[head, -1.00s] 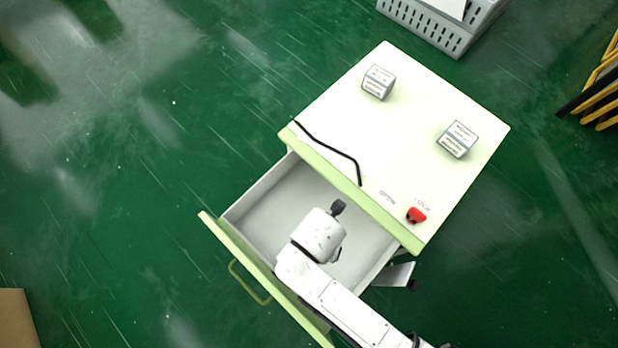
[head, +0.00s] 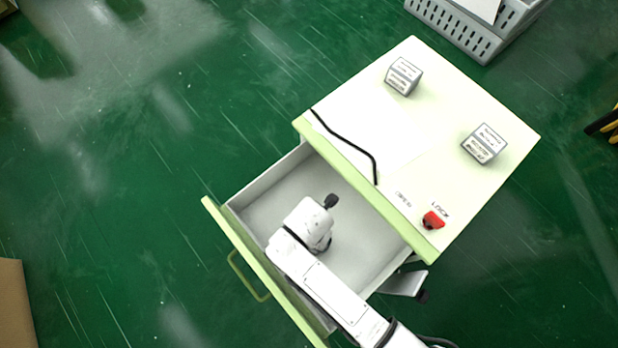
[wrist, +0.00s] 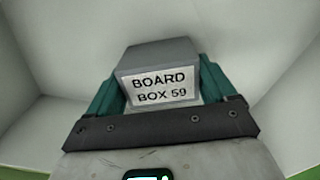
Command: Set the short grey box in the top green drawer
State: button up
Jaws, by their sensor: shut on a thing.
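My gripper (wrist: 160,92) is shut on a short grey box (wrist: 158,56) with a white label reading "BOARD BOX 59", its teal fingers on either side. The pale walls and floor of the open drawer surround the box in the wrist view. In the head view the green-fronted drawer (head: 240,262) is pulled out from the cabinet (head: 425,130). My arm reaches over its front into it, and hides the gripper and the held box there. I cannot tell whether the box touches the drawer floor.
Two grey labelled boxes (head: 403,76) (head: 484,143) stand on the cabinet top. A black cable (head: 345,145) and a red lock knob (head: 432,220) are near its front edge. A grey perforated crate (head: 460,28) is behind. The drawer interior beside my arm looks clear.

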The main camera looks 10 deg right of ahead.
jog(key=o, duration=1)
jog(key=shift+f, duration=0.1)
jog(key=shift+c, duration=0.2)
notch_tip(320, 180, up, 12)
jog(key=p, duration=0.5)
